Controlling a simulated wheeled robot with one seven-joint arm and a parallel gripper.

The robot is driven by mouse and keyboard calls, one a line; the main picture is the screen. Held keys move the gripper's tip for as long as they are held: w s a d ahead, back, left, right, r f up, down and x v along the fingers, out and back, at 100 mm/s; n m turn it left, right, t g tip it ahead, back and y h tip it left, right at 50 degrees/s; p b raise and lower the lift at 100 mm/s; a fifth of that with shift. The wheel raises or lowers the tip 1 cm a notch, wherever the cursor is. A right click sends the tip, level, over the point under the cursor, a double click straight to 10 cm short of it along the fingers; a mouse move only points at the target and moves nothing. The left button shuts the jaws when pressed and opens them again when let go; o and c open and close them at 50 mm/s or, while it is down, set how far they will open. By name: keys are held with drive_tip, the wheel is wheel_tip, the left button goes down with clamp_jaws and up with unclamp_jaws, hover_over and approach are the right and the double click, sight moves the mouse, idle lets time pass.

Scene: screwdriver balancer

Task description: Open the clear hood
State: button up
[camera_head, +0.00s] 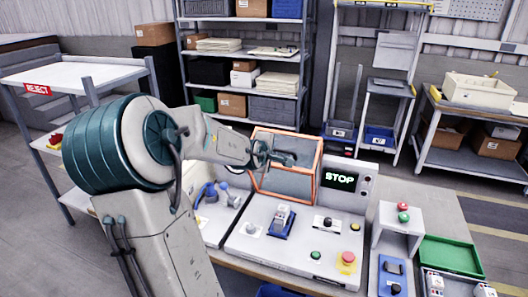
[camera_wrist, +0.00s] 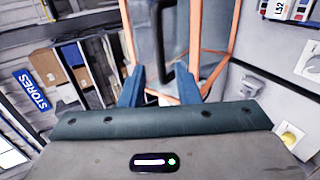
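The clear hood (camera_head: 291,184) has an orange frame and stands at the back of the grey machine (camera_head: 262,262), left of the STOP screen (camera_head: 339,179). Its lower front edge appears down at the machine's deck. My gripper (camera_head: 290,157) is at the upper front of the hood. In the wrist view, the two blue fingers of my gripper (camera_wrist: 160,84) are apart. A dark handle bar (camera_wrist: 166,60) on the hood (camera_wrist: 203,40) shows between and beyond the fingertips. I cannot tell whether either finger touches it.
A blue fixture (camera_head: 282,222) and a red emergency button (camera_head: 347,258) are on the deck in front of the hood. Blue-grey tools (camera_head: 211,191) stand to the left. A green tray (camera_head: 450,255) is at the right. Shelves (camera_head: 245,69) stand behind.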

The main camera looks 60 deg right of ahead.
drive_tip(key=w+p+v, duration=0.1)
drive_tip(key=p+v, duration=0.1)
drive_tip(key=v, duration=0.4)
drive_tip(key=shift+s+a, duration=0.25)
drive_tip(key=shift+s, duration=0.25)
drive_tip(key=shift+r, duration=0.1)
idle(0.4)
drive_tip(key=w+a+f+m+t+y, duration=0.1)
drive_tip(key=w+a+f+t+y, duration=0.1)
drive_tip(key=w+a+f+y, duration=0.55)
drive_tip(key=w+a+f+t+y+b, duration=0.1)
drive_tip(key=w+a, duration=0.1)
drive_tip(key=a, duration=0.7)
drive_tip(key=w+a+t+y+b, duration=0.1)
drive_tip(key=w+a, duration=0.1)
drive_tip(key=a, duration=0.6)
drive_tip(key=s+a+r+g+y+b, duration=0.1)
drive_tip(key=s+a, duration=0.3)
drive_tip(key=a, duration=0.7)
drive_tip(key=s+a+r+g+y, duration=0.1)
drive_tip(key=s+a, duration=0.4)
drive_tip(key=a, duration=0.7)
drive_tip(key=shift+s+r+m+y+b, duration=0.3)
drive_tip(key=shift+r+m+y+b, duration=0.1)
drive_tip(key=shift+r, duration=0.3)
